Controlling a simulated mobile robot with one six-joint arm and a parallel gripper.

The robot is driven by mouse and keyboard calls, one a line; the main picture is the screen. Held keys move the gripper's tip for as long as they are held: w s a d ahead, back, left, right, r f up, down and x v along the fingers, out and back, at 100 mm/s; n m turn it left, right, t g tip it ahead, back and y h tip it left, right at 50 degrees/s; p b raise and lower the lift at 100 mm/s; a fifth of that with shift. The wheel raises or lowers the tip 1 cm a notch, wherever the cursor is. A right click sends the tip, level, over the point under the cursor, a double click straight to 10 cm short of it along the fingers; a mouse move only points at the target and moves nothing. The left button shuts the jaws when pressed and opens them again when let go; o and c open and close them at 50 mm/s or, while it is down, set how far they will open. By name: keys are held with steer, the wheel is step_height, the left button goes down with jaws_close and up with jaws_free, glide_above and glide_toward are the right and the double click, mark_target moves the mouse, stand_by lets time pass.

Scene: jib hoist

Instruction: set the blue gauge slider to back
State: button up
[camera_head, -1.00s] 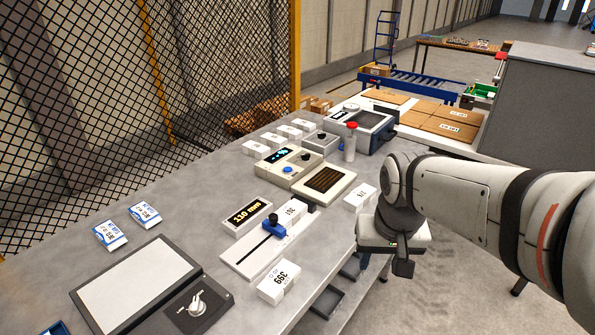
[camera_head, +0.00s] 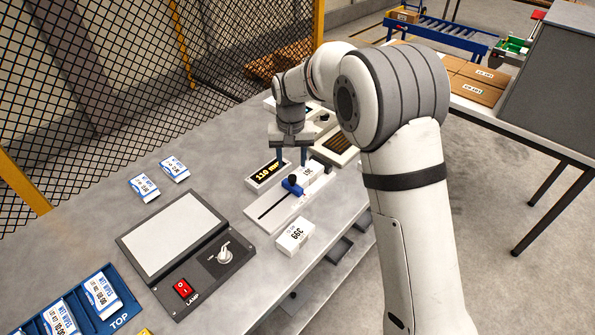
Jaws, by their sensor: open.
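The blue gauge slider (camera_head: 292,186) has a black knob on top. It sits on a light grey base (camera_head: 271,212) with a dark slot, toward the far end of the visible slot. A white block marked 361 (camera_head: 308,172) stands just beyond it and a white block marked 399 (camera_head: 295,235) near its front end. My gripper (camera_head: 291,157) is open, pointing down, above and just beyond the slider. I see no contact with the slider. My arm hides part of the bench behind it.
A display reading 110 mm (camera_head: 268,174) stands left of the slider base. A panel with a lamp switch (camera_head: 183,289) and a grey knob (camera_head: 224,254) lies in front. Small labelled boxes (camera_head: 144,187) lie at left. A wire mesh fence (camera_head: 110,100) rises behind the bench.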

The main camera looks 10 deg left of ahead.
mark_target(292, 177)
step_height(292, 177, down, 6)
steer(key=shift+r+p, duration=0.1)
steer(key=shift+p, duration=0.45)
steer(key=shift+c, duration=0.5)
jaws_close()
